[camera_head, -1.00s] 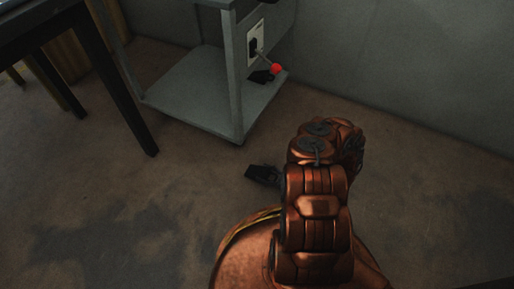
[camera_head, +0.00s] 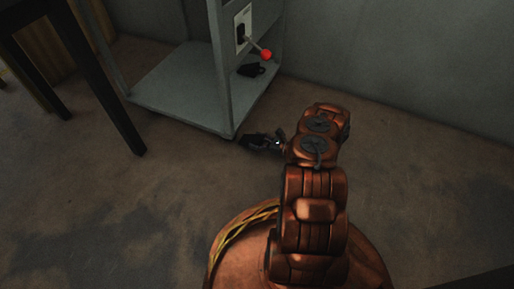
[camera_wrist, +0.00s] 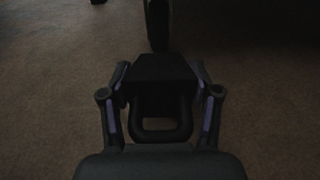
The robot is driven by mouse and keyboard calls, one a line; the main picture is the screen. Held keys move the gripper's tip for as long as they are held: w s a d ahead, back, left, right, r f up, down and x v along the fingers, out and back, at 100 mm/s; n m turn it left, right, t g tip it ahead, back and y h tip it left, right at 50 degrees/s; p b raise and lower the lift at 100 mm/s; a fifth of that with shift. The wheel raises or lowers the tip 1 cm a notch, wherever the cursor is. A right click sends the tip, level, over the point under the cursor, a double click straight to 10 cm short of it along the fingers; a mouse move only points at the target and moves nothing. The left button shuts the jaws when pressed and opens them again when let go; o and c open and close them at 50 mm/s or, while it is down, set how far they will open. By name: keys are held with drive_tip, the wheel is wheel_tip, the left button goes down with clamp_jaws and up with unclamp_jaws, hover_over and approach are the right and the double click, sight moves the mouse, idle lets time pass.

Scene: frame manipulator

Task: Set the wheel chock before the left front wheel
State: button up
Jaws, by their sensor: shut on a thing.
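My gripper (camera_wrist: 163,95) is shut on the black wheel chock (camera_wrist: 160,70), a dark block with a loop handle facing my palm. In the head view the chock (camera_head: 257,142) is low by the floor, just right of the grey cart's near corner. My gripper (camera_head: 279,140) is at its right side there. In the wrist view a narrow dark upright piece (camera_wrist: 157,25), perhaps the cart's wheel, stands straight ahead of the chock. Whether they touch, and whether the chock rests on the floor, I cannot tell. The wheel is not clearly visible in the head view.
The grey cart (camera_head: 180,90) has a lever with a red knob (camera_head: 265,55) and a dark object (camera_head: 251,70) on its lower shelf. A dark table leg (camera_head: 110,95) stands at left. A grey wall (camera_head: 400,60) closes the back. Floor at right is clear.

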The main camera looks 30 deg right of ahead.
wheel_tip(320, 180, down, 4)
drive_tip(key=shift+r+b, duration=0.25)
drive_tip(key=shift+b, duration=0.65)
drive_tip(key=shift+r, duration=0.1)
drive_tip(key=o, duration=1.4)
drive_tip(key=shift+s, duration=0.1)
drive_tip(key=shift+o, duration=0.2)
drive_tip(key=p+v, duration=0.4)
drive_tip(key=v, duration=0.8)
drive_tip(key=shift+p, duration=0.3)
